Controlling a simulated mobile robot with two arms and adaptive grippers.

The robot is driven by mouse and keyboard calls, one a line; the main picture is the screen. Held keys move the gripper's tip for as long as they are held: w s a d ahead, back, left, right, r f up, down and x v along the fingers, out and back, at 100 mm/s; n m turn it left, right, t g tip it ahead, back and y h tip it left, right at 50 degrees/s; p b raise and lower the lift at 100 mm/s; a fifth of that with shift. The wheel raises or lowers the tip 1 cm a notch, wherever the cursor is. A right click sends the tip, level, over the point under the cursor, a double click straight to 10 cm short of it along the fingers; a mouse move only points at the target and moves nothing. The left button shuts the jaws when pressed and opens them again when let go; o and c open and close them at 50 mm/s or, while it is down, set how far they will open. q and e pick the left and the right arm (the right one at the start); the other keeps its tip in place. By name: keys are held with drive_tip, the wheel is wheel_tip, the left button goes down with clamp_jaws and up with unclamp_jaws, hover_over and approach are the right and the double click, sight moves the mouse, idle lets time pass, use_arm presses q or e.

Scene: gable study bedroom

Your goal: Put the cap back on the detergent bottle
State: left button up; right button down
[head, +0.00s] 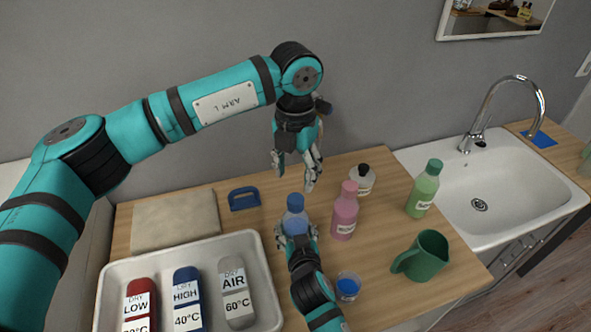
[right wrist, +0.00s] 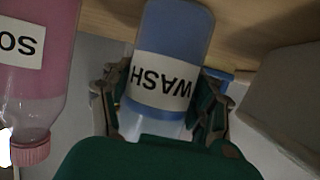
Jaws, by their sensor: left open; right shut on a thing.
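The detergent bottle (head: 295,221) is blue and stands upright on the counter. A blue cap (head: 295,200) sits on its top; whether it is seated fully I cannot tell. The right wrist view shows the bottle's WASH label (right wrist: 160,80) upside down. My right gripper (head: 296,238) is shut around the bottle, with fingers on both sides in the right wrist view (right wrist: 165,105). My left gripper (head: 298,177) is open and empty, pointing down above the cap and apart from it. The bottle's top is hidden in the right wrist view.
A pink bottle (head: 345,212) stands close right of the detergent bottle. Behind it is a white bottle (head: 361,181). A green bottle (head: 424,190), green jug (head: 424,257) and small cup with blue inside (head: 348,287) stand rightward. A white tray (head: 262,262) lies left, a blue-handled object (head: 244,198) behind.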

sight(296, 199)
use_arm(q)
wheel_tip(296, 199, down, 8)
drive_tip(key=shift+f, duration=0.1)
idle(0.4)
clamp_jaws()
drive_tip(key=m, duration=0.8)
drive_tip(key=shift+m, duration=0.4)
drive_tip(key=shift+o, duration=0.8)
unclamp_jaws()
wheel_tip(296, 199, up, 12)
